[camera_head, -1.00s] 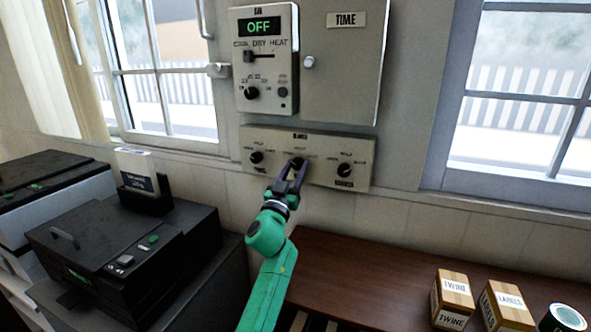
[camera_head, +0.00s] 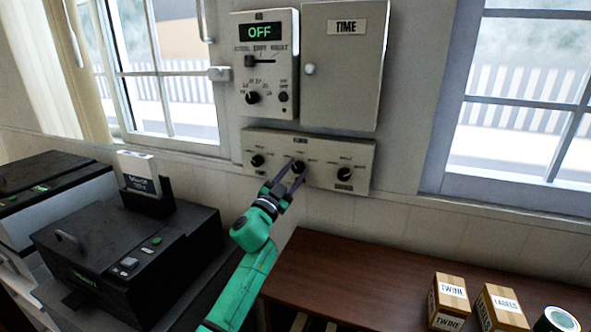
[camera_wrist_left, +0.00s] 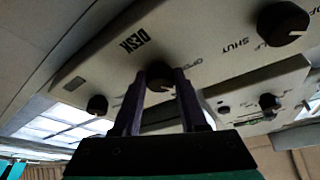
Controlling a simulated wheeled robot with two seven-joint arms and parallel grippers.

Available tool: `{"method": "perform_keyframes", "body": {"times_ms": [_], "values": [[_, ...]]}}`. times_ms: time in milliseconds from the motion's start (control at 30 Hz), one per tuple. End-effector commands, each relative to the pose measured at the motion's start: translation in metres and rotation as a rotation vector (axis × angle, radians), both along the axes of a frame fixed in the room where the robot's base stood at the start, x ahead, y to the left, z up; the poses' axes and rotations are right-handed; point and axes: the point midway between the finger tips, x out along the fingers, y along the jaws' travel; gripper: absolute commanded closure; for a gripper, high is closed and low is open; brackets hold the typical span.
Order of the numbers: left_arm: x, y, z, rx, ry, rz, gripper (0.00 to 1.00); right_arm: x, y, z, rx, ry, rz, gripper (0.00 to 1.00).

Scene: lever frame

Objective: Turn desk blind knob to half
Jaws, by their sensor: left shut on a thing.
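The blind panel (camera_head: 362,158) is a pale box on the wall with three black knobs in a row. The middle knob (camera_head: 299,165) is between the dark fingertips of my left gripper (camera_head: 296,170), which is shut on it. In the left wrist view the word DESK is printed beside this knob (camera_wrist_left: 159,80), and the fingers of the left gripper (camera_wrist_left: 160,88) lie on either side of it. The fingers partly cover the knob, so its pointer cannot be read. My right gripper is not in view.
The left knob (camera_head: 257,160) and right knob (camera_head: 345,174) flank the held one. A control unit (camera_head: 266,75) reading OFF and a TIME cabinet (camera_head: 342,95) hang just above. A black machine (camera_head: 130,255) stands left. A brown bench (camera_head: 370,275) with boxes lies below.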

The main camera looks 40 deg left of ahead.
Motion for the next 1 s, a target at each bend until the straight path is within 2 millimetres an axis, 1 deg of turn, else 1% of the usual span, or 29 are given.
{"method": "perform_keyframes", "body": {"times_ms": [33,200,500,700,1000], "values": [[0.0,0.0,0.002,0.045,0.018,-0.001,1.0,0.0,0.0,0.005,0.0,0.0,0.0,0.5],[0.0,0.001,0.002,0.193,0.071,-0.001,1.0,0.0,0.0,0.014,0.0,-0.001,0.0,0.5],[-0.001,0.002,0.003,0.401,0.143,-0.003,1.0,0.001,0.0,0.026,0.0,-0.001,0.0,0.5],[-0.001,0.002,0.002,0.482,0.17,-0.002,1.0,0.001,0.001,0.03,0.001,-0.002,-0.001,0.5],[-0.001,0.002,0.001,0.521,0.184,-0.002,1.0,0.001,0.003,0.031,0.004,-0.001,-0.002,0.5]]}}
